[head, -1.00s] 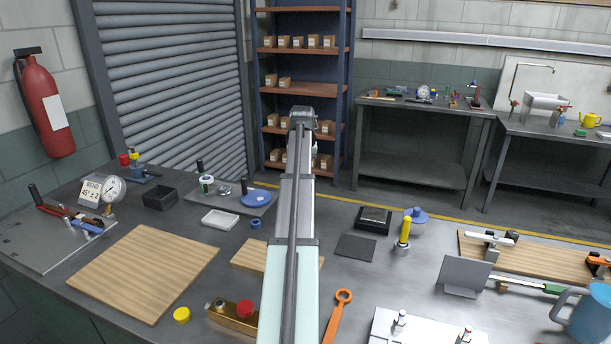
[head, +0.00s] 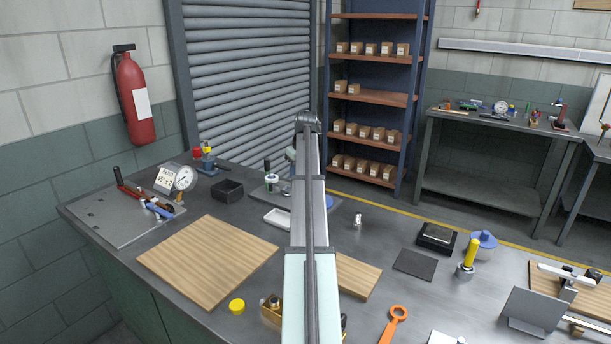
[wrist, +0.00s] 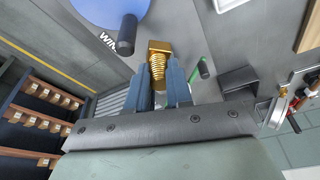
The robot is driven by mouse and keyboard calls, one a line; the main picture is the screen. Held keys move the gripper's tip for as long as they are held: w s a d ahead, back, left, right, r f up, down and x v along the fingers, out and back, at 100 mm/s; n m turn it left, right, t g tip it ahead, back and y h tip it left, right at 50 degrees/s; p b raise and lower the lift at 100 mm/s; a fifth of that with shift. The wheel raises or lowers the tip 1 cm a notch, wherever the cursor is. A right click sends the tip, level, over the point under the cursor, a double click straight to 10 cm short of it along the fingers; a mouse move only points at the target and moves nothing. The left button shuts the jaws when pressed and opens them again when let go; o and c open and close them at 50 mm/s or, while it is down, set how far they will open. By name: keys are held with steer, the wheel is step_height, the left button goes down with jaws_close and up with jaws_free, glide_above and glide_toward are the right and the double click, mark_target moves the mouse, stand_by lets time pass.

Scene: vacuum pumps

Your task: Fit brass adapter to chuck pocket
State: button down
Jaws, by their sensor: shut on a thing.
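The brass adapter (wrist: 157,72), a square gold head with a ribbed body, shows in the wrist view between the two fingers of my gripper (wrist: 160,88). The fingers are shut on its sides and partly hide its lower body. It is held with the square head facing away from the palm. In the head view my arm hides the gripper and the adapter. I cannot make out the chuck pocket for certain. A blue disc (wrist: 98,8) with a black handle (wrist: 127,35) is close to the adapter in the wrist view; the disc also shows beside my arm in the head view (head: 330,202).
A white tray (head: 279,218) and a black bin (head: 229,189) stand left of my arm. A wooden board (head: 208,262) lies at front left, with a dial gauge (head: 184,178) behind it. A yellow-handled tool (head: 470,255) stands at right. Grey bench surface is bare between some items.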

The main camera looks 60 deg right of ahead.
steer(key=w+d+r+n+y, duration=0.1)
steer(key=w+d+n+y, duration=0.1)
steer(key=w+n, duration=0.4)
steer(key=shift+w+d+n, duration=0.15)
steer(key=shift+d+n, duration=0.25)
steer(key=shift+n, duration=0.8)
steer(key=shift+f, duration=2.25)
steer(key=shift+f, duration=0.3)
steer(key=shift+f, duration=0.35)
steer(key=shift+f, duration=0.35)
steer(key=shift+f, duration=0.3)
